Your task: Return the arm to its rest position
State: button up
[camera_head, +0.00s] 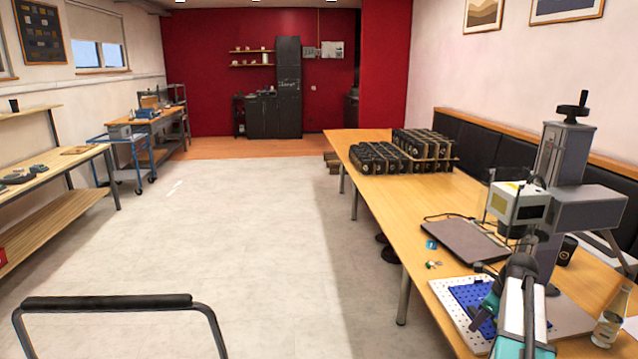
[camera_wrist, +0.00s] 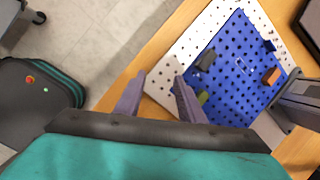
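My gripper (camera_wrist: 159,79) shows in the wrist view with its two purple-grey fingers apart and nothing between them. It hangs above the table edge, beside the left part of a white perforated plate (camera_wrist: 226,17) with a blue perforated board (camera_wrist: 232,78) on it. My arm reaches out over the table at the lower right of the head view, and its links cover part of the plate. The fingertips are hard to make out in that view.
A dark block (camera_wrist: 206,60), an orange block (camera_wrist: 271,76) and a green block (camera_wrist: 202,98) lie on the blue board. The laser marker (camera_head: 566,155) rises close beside my arm.

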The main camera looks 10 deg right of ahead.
jog(key=a+f+n+g, duration=0.1)
jog(key=a+f+n, duration=0.35)
jog(key=a, duration=0.35)
jog(key=w+a+f+n, duration=0.1)
jog(key=a+f+n, duration=0.3)
jog(key=a+n, duration=0.3)
jog(key=a+f+n+g, duration=0.1)
jog(key=a+f+n, duration=0.3)
jog(key=a, duration=0.6)
jog(key=s+a+f+n+g, duration=0.1)
jog(key=s+a+f+n, duration=0.35)
jog(key=a+n, duration=0.35)
jog(key=s+a+f+n+g, duration=0.1)
jog(key=s+a+f+n, duration=0.5)
jog(key=a, duration=0.5)
jog(key=s+f+g, duration=0.2)
jog(key=s+f, duration=0.6)
jog(key=s, duration=0.3)
jog(key=s+f+g, duration=0.3)
jog(key=s+f, duration=0.6)
jog(key=s, duration=0.3)
jog(key=shift+s+d, duration=0.15)
jog(key=shift+s, duration=0.15)
jog(key=shift+d+n, duration=0.1)
jog(key=shift+n, duration=0.15)
